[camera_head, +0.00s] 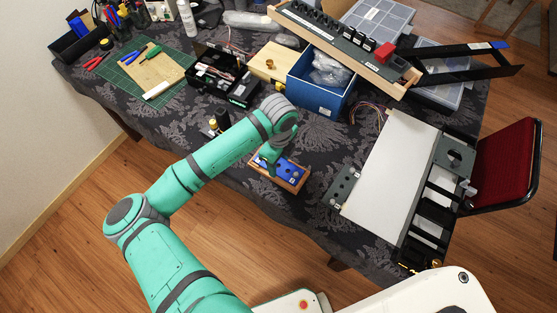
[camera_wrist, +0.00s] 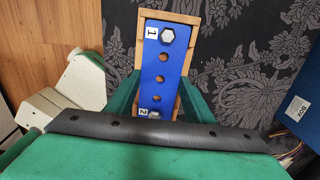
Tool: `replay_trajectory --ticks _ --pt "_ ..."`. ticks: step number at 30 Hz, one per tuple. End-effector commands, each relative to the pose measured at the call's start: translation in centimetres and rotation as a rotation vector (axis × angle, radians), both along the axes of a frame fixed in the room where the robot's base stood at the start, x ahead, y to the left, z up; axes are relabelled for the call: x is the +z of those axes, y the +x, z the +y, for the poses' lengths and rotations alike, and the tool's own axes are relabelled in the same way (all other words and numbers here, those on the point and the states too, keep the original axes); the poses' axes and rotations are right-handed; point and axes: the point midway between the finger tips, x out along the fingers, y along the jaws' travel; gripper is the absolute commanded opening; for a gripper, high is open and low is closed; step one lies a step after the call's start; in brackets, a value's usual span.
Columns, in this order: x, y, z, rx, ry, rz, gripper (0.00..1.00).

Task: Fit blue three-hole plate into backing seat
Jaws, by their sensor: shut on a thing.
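The blue three-hole plate (camera_head: 292,172) is over the wooden backing seat (camera_head: 298,188) on the cloth-covered table; the seat's pale rim shows around it. In the wrist view the plate (camera_wrist: 163,62) lines up lengthwise with the seat (camera_wrist: 139,40), with wood showing through its holes. Hex bolt heads and labels 1 and 2 show at its two ends. My gripper (camera_head: 271,157) is shut on the plate, with green fingers at both long sides in the wrist view (camera_wrist: 160,88). Whether the plate lies fully down in the seat cannot be told; its near end is partly hidden by my wrist.
A grey plate with holes (camera_head: 343,185) and a large white panel (camera_head: 390,178) lie to the right. A blue box (camera_head: 318,88) and a black bin (camera_head: 225,80) stand behind. A small bottle (camera_head: 214,125) stands left of my wrist. Bare cloth surrounds the seat.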

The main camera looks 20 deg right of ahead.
Motion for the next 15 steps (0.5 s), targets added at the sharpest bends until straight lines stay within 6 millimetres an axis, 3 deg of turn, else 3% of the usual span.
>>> replay_trajectory --ticks 2,3,6,15 --pt "-0.19 -0.01 0.01 0.000 0.000 0.000 0.23" --pt "-0.23 0.00 0.00 0.000 0.000 0.000 0.50" --pt "-0.19 0.01 0.01 0.000 0.000 0.000 0.70" --pt "-0.07 0.01 -0.02 0.000 0.001 -0.001 0.70"
